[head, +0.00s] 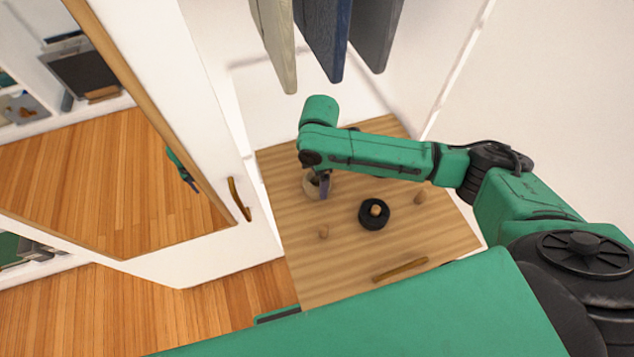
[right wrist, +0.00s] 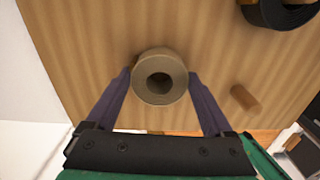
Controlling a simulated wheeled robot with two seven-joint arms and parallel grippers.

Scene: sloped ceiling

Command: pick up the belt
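A tan rolled belt (right wrist: 144,88) with a dark round hole in its middle sits on the wooden panel. It also shows in the head view (head: 309,188), partly hidden by my right gripper (head: 322,183). In the right wrist view the two fingers of my right gripper (right wrist: 160,77) are spread, one on each side of the tan roll, with their tips close to its edges. I cannot tell whether they touch it. A black rolled belt (head: 368,221) sits around a peg to the right. My left gripper is not in view.
White wardrobe walls stand at both sides, with hanging clothes (head: 325,40) above. A mirrored door (head: 110,180) with a wooden handle (head: 239,199) stands at the left.

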